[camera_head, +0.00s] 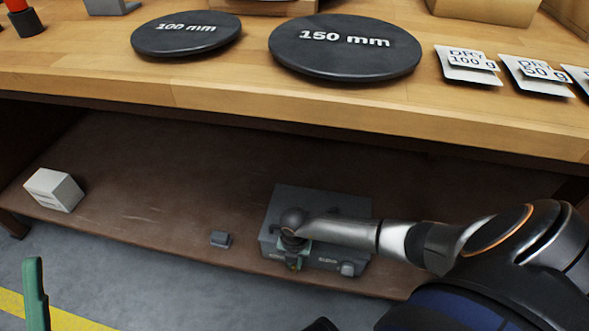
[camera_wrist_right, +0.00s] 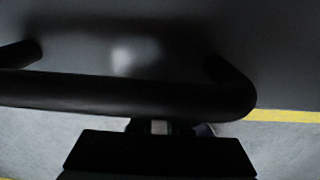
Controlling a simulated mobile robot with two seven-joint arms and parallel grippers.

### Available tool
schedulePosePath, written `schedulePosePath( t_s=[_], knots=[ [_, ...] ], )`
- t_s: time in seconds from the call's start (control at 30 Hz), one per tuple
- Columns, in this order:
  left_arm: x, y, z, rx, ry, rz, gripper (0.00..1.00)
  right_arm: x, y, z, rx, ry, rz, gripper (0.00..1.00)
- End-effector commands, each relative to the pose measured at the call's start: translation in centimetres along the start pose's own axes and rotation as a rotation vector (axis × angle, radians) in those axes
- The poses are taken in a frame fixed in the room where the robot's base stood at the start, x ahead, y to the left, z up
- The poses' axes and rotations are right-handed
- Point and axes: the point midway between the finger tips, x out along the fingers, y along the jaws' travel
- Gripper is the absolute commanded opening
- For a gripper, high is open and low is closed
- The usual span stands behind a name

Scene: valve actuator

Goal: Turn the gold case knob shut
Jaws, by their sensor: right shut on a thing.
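A dark grey case (camera_head: 345,205) sits on the lower shelf in the head view, with labels on its front. My right gripper (camera_head: 294,262) reaches down at the left part of this front and is shut on a small knob there. A trace of gold shows between its greenish fingers, and the rest of the knob is hidden. A grey knob (camera_head: 348,269) is on the right of the front. In the right wrist view, a dark curved bar (camera_wrist_right: 130,95) crosses before a grey surface and the knob cannot be made out.
A white box (camera_head: 54,190) and a small grey block (camera_head: 221,239) are on the shelf (camera_head: 150,200) left of the case. The wooden worktop (camera_head: 240,92) overhangs the shelf, carrying black 100 mm and 150 mm discs (camera_head: 345,46). The shelf between box and block is clear.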

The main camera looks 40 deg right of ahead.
Motion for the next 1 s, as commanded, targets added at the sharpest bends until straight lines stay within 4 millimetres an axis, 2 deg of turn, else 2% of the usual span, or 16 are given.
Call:
schedulePosePath(
  t_s=[0.17,0.53,0.9,0.93,1.0],
  knots=[
    [0.3,-0.2,-0.3,-0.002,0.000,-0.001,0.70,-0.1,-0.2,0.0,0.000,0.001,0.027,0.00],
    [1.3,-1.0,-1.6,-0.013,0.014,-0.011,0.70,0.1,-0.9,0.0,0.001,0.001,0.229,0.00],
    [1.2,-1.0,-1.5,-0.010,0.012,-0.004,0.70,0.1,-0.8,0.0,0.000,-0.001,0.248,0.00],
    [1.2,-0.9,-1.5,-0.010,0.012,-0.004,0.70,0.1,-0.8,0.0,0.000,-0.001,0.248,0.17],
    [1.2,-0.9,-1.5,-0.010,0.011,-0.002,0.70,0.1,-0.8,0.0,0.000,-0.001,0.248,0.25]
  ],
)
